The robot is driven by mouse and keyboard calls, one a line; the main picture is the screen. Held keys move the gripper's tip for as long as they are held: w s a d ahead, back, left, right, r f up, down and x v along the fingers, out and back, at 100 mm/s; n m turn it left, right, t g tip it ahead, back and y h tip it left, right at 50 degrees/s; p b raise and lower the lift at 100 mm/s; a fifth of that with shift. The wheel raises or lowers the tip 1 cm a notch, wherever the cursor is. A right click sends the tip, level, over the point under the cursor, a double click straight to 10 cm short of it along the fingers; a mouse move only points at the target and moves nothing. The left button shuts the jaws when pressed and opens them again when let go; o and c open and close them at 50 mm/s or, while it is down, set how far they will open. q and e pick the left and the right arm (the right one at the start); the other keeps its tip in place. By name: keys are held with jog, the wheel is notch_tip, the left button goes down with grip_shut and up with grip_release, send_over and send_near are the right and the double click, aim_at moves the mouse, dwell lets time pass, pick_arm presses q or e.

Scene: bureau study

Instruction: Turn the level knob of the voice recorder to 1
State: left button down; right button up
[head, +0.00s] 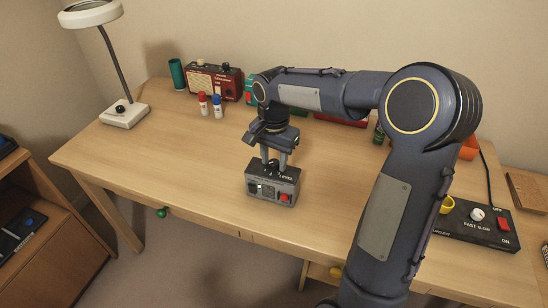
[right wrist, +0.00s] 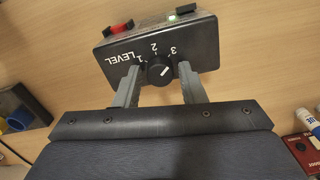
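The voice recorder (head: 262,190) is a dark box with a red button, standing on the desk near its front edge. Its level knob (right wrist: 160,71) is round and black with a short white mark, and the numbers 1, 2 and 3 sit around it. I cannot tell exactly which number the mark points to. My right gripper (head: 273,164) points down over the recorder's top. In the right wrist view its two fingers (right wrist: 160,78) stand on either side of the knob, with small gaps showing, so it is open around it. My left gripper is not in view.
A desk lamp (head: 124,113), red and blue glue-like bottles (head: 210,108) and a red radio (head: 228,84) stand at the back left. A black switch box (head: 470,226) with a cable lies at the right. The desk left of the recorder is clear.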

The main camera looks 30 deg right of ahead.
jog(key=c, duration=0.7)
jog(key=shift+r+n, duration=0.1)
jog(key=shift+n, duration=0.3)
jog(key=n+p, duration=0.1)
jog(key=n, duration=0.1)
jog(key=shift+n+p, duration=0.3)
jog(key=shift+p, duration=0.05)
jog(key=n+p, duration=0.1)
jog(key=n, duration=0.3)
jog(key=shift+n+p, duration=0.3)
jog(key=shift+p, duration=0.1)
jog(key=n+p, duration=0.2)
jog(key=n, duration=0.4)
jog(key=n+p, duration=0.1)
jog(key=n, duration=0.5)
jog(key=shift+p, duration=0.3)
